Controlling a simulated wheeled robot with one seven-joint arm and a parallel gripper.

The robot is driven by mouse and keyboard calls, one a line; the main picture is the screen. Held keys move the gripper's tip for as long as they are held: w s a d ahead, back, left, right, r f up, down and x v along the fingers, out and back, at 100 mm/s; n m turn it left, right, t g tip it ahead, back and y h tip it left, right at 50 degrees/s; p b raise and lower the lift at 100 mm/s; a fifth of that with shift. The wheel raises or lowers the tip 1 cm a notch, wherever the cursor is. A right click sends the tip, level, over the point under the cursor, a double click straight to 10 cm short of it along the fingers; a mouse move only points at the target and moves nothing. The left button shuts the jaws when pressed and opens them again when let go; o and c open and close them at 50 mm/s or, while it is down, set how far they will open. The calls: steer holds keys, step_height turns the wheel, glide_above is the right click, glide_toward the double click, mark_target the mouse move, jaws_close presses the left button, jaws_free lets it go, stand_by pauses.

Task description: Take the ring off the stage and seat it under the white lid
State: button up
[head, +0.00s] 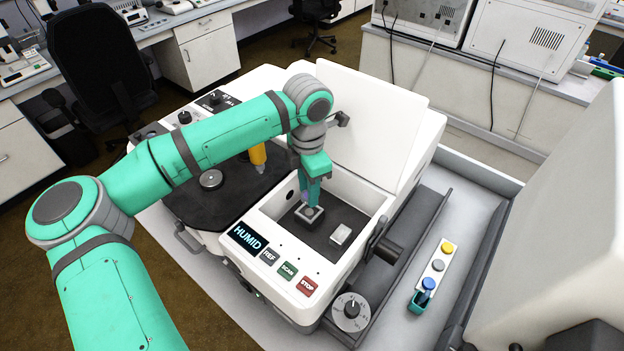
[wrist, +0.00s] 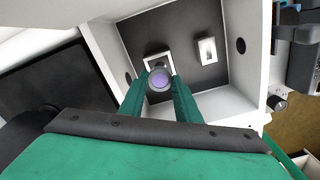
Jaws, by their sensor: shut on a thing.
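My gripper (head: 311,201) points down into an open, dark-floored compartment (head: 272,228) of the white instrument. In the wrist view its two green fingers (wrist: 160,88) are shut on the ring (wrist: 160,79), a small round piece with a purplish face. The ring is over or at a square white holder (wrist: 147,62), which also shows in the head view (head: 298,218); I cannot tell whether they touch. The white lid (head: 375,110) stands open behind the compartment. The black stage (head: 190,205) lies to the left, partly behind my arm.
A small white block (head: 341,234) lies on the compartment floor right of the holder. Compartment walls enclose the gripper closely. Front buttons (head: 288,270) and a dial (head: 351,310) are on the near side. A strip with coloured knobs (head: 438,265) lies at the right.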

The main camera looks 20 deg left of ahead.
steer(key=shift+f, duration=2.75)
steer(key=o, duration=1.6)
steer(key=shift+w, duration=0.1)
steer(key=shift+d+r, duration=0.1)
steer(key=shift+r, duration=2.9)
